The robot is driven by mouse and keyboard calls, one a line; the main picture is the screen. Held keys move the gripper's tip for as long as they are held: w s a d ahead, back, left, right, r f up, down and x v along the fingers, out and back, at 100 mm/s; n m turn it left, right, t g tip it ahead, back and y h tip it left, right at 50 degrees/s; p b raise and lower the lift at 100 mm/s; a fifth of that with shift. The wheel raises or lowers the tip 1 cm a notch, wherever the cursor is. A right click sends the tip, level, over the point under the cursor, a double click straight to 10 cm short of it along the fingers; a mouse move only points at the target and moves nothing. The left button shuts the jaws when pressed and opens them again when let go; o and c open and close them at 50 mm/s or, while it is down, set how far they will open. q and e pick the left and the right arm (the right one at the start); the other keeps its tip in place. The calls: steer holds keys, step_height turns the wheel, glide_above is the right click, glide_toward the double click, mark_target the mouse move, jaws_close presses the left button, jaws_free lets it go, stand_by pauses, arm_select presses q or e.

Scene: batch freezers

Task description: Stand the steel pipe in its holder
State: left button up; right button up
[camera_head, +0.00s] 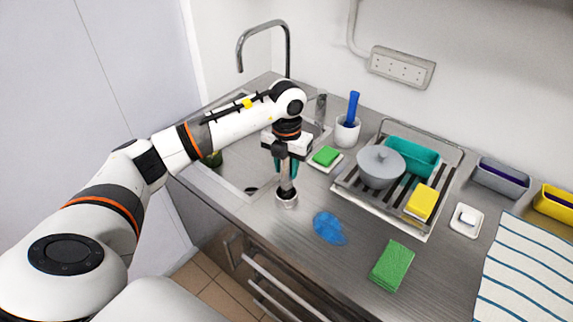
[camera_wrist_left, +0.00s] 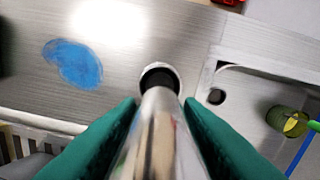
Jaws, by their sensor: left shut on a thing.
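My left gripper (camera_head: 286,167) points down over the counter, its teal fingers shut on the steel pipe (camera_head: 286,180). The shiny pipe stands about upright between the fingers and also shows in the left wrist view (camera_wrist_left: 160,135). Its holder is a small round white-rimmed cup (camera_head: 287,201) with a dark opening, on the counter right below the gripper. In the left wrist view the pipe's far end overlaps the opening of the holder (camera_wrist_left: 160,68). I cannot tell how deep the end is inside. My right gripper is out of view.
A blue patch (camera_head: 329,228) and a green cloth (camera_head: 392,265) lie right of the holder. The sink (camera_head: 222,183) is on the left, with its faucet (camera_head: 289,45) behind. A dish rack (camera_head: 385,216) with a grey pot (camera_head: 381,167) stands to the right.

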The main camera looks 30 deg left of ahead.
arm_select(q)
steer(key=shift+f+b, duration=0.3)
steer(key=shift+f, duration=0.2)
steer(key=o, duration=0.6)
steer(key=shift+r, duration=0.1)
steer(key=shift+r+p, duration=3.6)
steer(key=shift+r, duration=1.9)
steer(key=shift+f, duration=0.1)
